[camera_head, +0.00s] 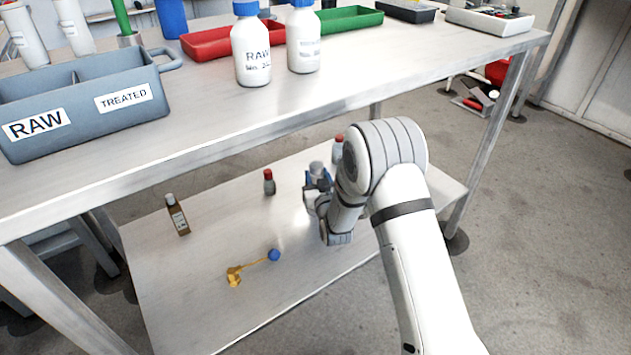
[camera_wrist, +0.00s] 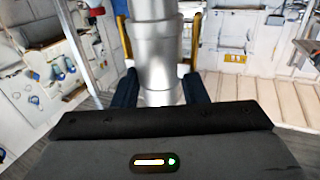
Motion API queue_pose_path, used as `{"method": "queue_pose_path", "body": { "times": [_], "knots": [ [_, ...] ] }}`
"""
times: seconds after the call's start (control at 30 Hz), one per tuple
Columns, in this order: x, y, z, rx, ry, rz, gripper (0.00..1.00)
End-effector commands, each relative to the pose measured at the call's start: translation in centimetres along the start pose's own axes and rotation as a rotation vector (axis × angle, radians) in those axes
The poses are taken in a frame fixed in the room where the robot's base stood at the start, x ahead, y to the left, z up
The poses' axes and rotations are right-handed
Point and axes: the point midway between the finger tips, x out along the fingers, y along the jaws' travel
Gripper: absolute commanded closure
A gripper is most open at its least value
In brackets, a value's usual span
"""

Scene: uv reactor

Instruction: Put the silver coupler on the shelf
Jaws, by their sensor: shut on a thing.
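The silver coupler (camera_wrist: 158,48) is a shiny stepped metal cylinder. In the wrist view it stands upright between the two fingers of my gripper (camera_wrist: 160,92), which is shut on it. In the head view my gripper (camera_head: 318,183) is over the right part of the lower shelf (camera_head: 215,265), with a small bit of the coupler (camera_head: 316,168) showing between the blue fingertips. My arm hides part of the shelf. I cannot tell whether the coupler touches the shelf surface.
On the shelf stand a brown bottle (camera_head: 177,214), a red-capped bottle (camera_head: 269,182) and another red-capped bottle (camera_head: 339,148) near my wrist. A yellow tool with a blue ball (camera_head: 240,271) lies at the front. The tabletop (camera_head: 200,110) overhangs the shelf's rear. The shelf's middle is clear.

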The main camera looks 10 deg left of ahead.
Motion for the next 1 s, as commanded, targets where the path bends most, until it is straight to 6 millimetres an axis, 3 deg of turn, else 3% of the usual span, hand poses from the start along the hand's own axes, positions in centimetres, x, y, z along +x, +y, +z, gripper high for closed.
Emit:
{"method": "queue_pose_path", "body": {
  "times": [0.37,0.4,0.63,0.93,1.0],
  "knots": [
    [0.06,-0.08,0.42,0.000,0.003,-0.001,1.00],
    [0.03,-0.08,0.46,0.000,0.001,-0.001,0.58],
    [0.03,-0.12,0.44,0.000,0.001,-0.002,0.39],
    [0.03,-0.17,0.03,0.000,0.003,-0.002,0.39],
    [-0.72,-0.18,0.00,0.000,0.000,-0.002,0.39]
  ]
}}
